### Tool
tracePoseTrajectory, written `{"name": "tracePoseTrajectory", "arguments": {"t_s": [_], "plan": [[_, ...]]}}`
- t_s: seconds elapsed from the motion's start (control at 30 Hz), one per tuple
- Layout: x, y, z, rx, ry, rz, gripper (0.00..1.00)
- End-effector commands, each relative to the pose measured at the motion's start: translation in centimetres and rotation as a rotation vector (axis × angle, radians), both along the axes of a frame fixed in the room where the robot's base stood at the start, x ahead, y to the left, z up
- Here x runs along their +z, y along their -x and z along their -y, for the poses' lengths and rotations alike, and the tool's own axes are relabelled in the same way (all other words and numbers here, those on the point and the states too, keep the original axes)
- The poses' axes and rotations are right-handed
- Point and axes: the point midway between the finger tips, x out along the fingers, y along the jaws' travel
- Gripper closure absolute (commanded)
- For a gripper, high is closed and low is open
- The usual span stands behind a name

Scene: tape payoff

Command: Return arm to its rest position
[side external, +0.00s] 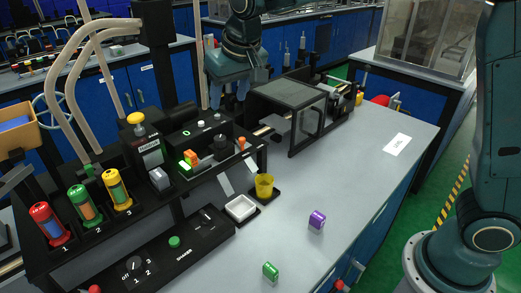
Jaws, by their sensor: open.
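My gripper (229,94) hangs at the top middle of the side external view, pointing down. Its two light blue fingers are apart and nothing shows between them. It is in front of the open dark-framed box (290,92) and behind the black device with orange and green parts (200,140). The upper part of my arm above it is cut off by the picture's top edge. My arm's base stands at the right.
A purple block (317,219) and a green block (270,271) lie on the open bench top (350,180). Red, green and yellow canisters (83,204) stand at left.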

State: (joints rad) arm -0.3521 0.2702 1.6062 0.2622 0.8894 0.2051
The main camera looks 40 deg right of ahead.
Motion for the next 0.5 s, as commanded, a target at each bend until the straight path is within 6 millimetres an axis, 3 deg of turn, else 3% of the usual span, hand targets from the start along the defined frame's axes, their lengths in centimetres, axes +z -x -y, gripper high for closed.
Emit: {"name": "tracePoseTrajectory", "arguments": {"t_s": [0.5], "plan": [[0.4,0.45,0.37,0.0,-0.001,0.001,0.5]]}}
